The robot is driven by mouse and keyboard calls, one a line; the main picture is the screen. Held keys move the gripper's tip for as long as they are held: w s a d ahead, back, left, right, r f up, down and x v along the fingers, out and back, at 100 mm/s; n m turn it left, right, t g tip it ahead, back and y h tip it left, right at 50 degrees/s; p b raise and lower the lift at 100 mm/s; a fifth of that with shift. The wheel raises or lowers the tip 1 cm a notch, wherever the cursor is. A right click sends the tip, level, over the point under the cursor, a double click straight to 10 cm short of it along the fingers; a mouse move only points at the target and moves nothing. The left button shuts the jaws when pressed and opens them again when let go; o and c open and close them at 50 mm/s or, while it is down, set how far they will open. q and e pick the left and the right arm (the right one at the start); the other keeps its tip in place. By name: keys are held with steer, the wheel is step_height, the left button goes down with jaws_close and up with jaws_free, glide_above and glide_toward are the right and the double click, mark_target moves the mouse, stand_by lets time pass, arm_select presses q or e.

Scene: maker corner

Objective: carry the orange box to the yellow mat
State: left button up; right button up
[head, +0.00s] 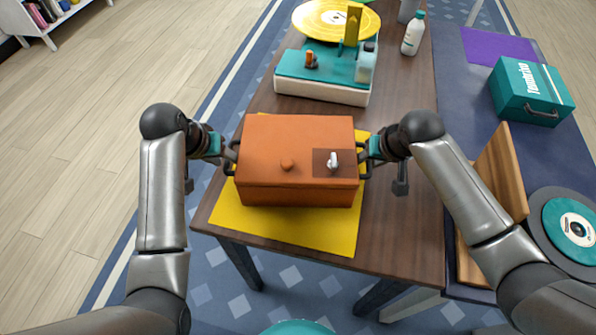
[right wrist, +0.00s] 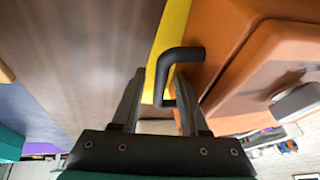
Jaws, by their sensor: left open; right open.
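My left gripper (head: 231,153) is open at the handle on the box's left side. My right gripper (head: 366,158) is open at the dark handle on its right side. In the right wrist view the handle (right wrist: 176,72) lies between the open fingers of the right gripper (right wrist: 158,95), and the orange box (right wrist: 250,60) is at the right. Contact at the left handle is too small to tell.
A teal and white record player (head: 322,75) with a yellow disc stands behind the box. A white bottle (head: 413,34) is near it. On the blue side table are a teal case (head: 531,92), a purple mat (head: 497,46), wooden boards (head: 500,180) and a record (head: 569,222).

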steer(key=shift+a, duration=0.1)
arm_select(q)
steer(key=v, duration=0.6)
steer(key=shift+f, duration=0.1)
arm_select(e)
steer(key=v, duration=1.2)
arm_select(q)
steer(key=shift+a, duration=0.1)
